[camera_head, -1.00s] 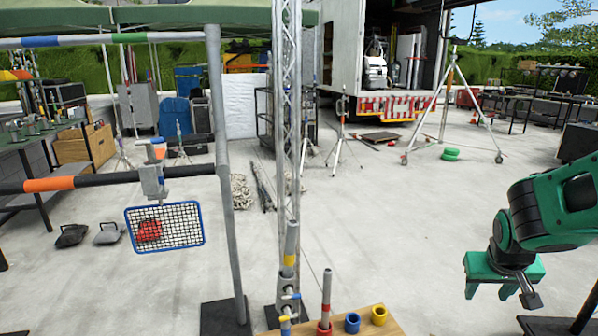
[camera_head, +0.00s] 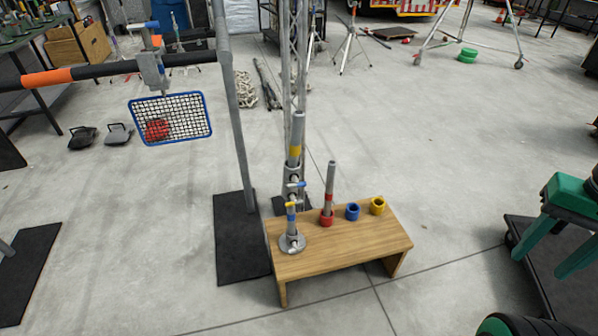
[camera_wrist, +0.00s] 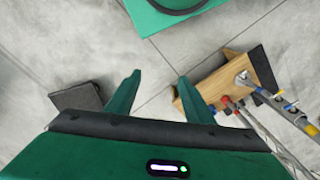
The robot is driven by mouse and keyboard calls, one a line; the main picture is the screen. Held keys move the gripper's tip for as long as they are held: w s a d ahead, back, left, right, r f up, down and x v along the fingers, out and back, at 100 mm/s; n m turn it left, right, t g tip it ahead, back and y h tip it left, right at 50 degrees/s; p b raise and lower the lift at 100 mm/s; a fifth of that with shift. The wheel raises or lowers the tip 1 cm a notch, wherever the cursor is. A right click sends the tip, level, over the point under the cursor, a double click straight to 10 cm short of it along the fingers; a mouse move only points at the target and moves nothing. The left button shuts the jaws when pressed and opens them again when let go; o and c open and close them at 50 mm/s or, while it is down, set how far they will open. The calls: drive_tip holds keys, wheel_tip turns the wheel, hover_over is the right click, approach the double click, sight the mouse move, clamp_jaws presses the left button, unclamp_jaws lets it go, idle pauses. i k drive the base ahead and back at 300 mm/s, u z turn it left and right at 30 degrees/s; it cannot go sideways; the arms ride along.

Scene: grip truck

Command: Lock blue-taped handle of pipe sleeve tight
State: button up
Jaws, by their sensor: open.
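A grey pipe sleeve (camera_head: 291,222) stands upright on a round flange on the low wooden bench. A grey pipe with a yellow band (camera_head: 294,150) rises above the sleeve. Whether either handle is locked cannot be told. My gripper (camera_head: 552,245) is open and empty, well right of the bench; its two spread green fingers also show in the wrist view (camera_wrist: 158,88).
The wooden bench (camera_head: 340,240) also holds a red cup with a pipe (camera_head: 327,215), a blue cup (camera_head: 352,212) and a yellow cup (camera_head: 378,205). A grey post (camera_head: 238,130) on a black base plate stands left of it. Floor between bench and gripper is clear.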

sight(295, 183)
drive_tip(key=u, duration=1.55)
drive_tip(key=k, duration=1)
drive_tip(key=z, duration=1.45)
drive_tip(key=i, duration=1)
drive_tip(key=u, duration=0.05)
